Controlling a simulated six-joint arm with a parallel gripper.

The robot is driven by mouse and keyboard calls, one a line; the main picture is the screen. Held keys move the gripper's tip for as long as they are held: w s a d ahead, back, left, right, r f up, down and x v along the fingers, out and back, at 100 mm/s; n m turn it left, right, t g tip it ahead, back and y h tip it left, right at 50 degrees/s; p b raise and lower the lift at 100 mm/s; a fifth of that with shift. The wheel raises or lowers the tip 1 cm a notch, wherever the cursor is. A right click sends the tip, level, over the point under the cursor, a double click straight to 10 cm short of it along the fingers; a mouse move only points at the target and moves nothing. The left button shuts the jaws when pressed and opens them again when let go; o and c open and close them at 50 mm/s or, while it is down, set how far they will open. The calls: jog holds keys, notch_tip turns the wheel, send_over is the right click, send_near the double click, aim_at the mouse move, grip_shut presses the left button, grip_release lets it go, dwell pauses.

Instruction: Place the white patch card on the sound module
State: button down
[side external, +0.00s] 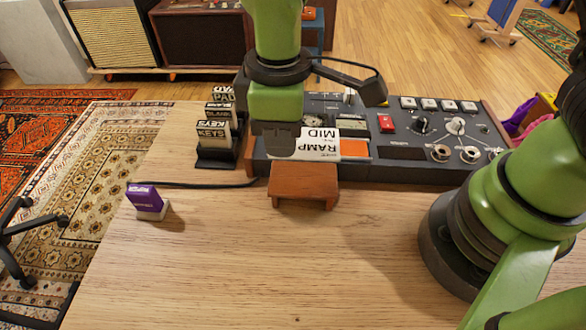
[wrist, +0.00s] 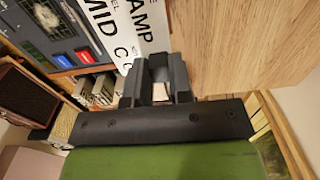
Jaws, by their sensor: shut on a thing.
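The white patch card (side external: 317,145) has black lettering with "RAMP" and "MID" readable in the side view. In the wrist view, the card (wrist: 125,25) extends out from the fingertips. My gripper (side external: 283,152) is shut on the card's edge, at the left end of the sound module; the fingers also show in the wrist view (wrist: 158,75). The sound module (side external: 400,152) is a dark panel with knobs, buttons and jacks. The card is over its left part, beside an orange patch (side external: 355,149). I cannot tell whether the card touches the panel.
A small brown wooden stand (side external: 303,187) is in front of the module. A black rack (side external: 217,158) of labelled cards stands left of it. A purple-and-white block (side external: 147,201) sits farther left, near a black cable. The front of the wooden table (side external: 230,270) is clear.

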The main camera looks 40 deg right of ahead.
aim_at(284, 186)
notch_tip(284, 186, down, 8)
jog(key=shift+r, duration=0.2)
jog(key=shift+f, duration=0.15)
jog(key=c, duration=1)
grip_release()
